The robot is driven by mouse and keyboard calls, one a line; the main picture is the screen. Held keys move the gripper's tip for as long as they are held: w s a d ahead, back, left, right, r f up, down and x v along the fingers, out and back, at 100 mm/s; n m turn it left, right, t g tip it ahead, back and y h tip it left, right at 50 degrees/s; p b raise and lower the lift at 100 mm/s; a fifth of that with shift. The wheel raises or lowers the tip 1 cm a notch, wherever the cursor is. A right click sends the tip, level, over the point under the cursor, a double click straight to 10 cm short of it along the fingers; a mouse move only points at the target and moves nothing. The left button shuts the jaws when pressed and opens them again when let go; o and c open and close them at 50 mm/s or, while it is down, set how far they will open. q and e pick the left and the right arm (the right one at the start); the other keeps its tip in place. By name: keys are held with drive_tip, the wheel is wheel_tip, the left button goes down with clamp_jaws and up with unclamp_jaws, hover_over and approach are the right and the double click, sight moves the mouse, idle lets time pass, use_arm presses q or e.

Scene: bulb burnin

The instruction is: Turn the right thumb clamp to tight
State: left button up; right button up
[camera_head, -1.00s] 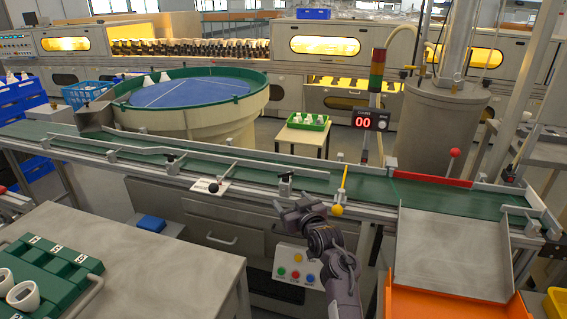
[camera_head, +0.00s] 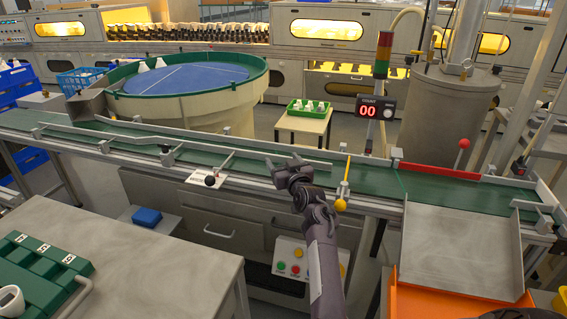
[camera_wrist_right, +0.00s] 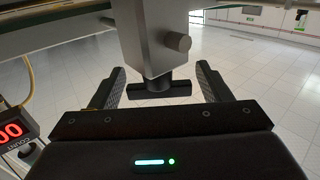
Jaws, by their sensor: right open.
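In the right wrist view the thumb clamp, with a black T-shaped bar (camera_wrist_right: 160,89), hangs below a grey block (camera_wrist_right: 155,35) with a round side knob (camera_wrist_right: 178,42). My right gripper (camera_wrist_right: 160,72) is open, with one finger on each side of the clamp; the fingers look apart from the bar. In the head view my right gripper (camera_head: 284,164) is at the near edge of the green conveyor (camera_head: 435,189) and hides the clamp there. Another clamp (camera_head: 167,156) sits farther left on the conveyor edge. My left gripper is not in view.
A button panel (camera_head: 292,262) is below. A grey table (camera_head: 150,265) fills the lower left. A counter (camera_head: 376,108) reads 00.

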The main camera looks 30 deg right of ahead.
drive_tip(key=shift+c, duration=0.4)
drive_tip(key=c, duration=0.9)
drive_tip(key=shift+m+h, duration=0.3)
drive_tip(key=shift+h, duration=0.2)
drive_tip(key=m+g+h, duration=0.1)
drive_tip(key=m+h, duration=0.1)
drive_tip(key=shift+d+h+p, duration=0.1)
drive_tip(key=shift+h+p, duration=0.3)
drive_tip(key=shift+d+m+g+h, duration=0.1)
drive_tip(key=shift+m+g+h, duration=0.65)
drive_tip(key=shift+h, duration=0.25)
drive_tip(key=m+g+h+b, duration=0.2)
drive_tip(key=g+h, duration=0.1)
drive_tip(key=shift+s+d+m, duration=0.2)
drive_tip(key=shift+m, duration=0.15)
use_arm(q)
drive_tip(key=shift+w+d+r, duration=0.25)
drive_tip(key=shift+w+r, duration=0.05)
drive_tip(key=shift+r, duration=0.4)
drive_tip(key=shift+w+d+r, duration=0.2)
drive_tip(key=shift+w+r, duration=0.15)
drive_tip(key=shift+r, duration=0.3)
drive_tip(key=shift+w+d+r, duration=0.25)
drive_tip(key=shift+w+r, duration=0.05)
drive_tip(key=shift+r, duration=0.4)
use_arm(e)
drive_tip(key=shift+s+d+m+g+h, duration=0.1)
drive_tip(key=shift+m+g+h, duration=0.2)
drive_tip(key=shift+h, duration=0.2)
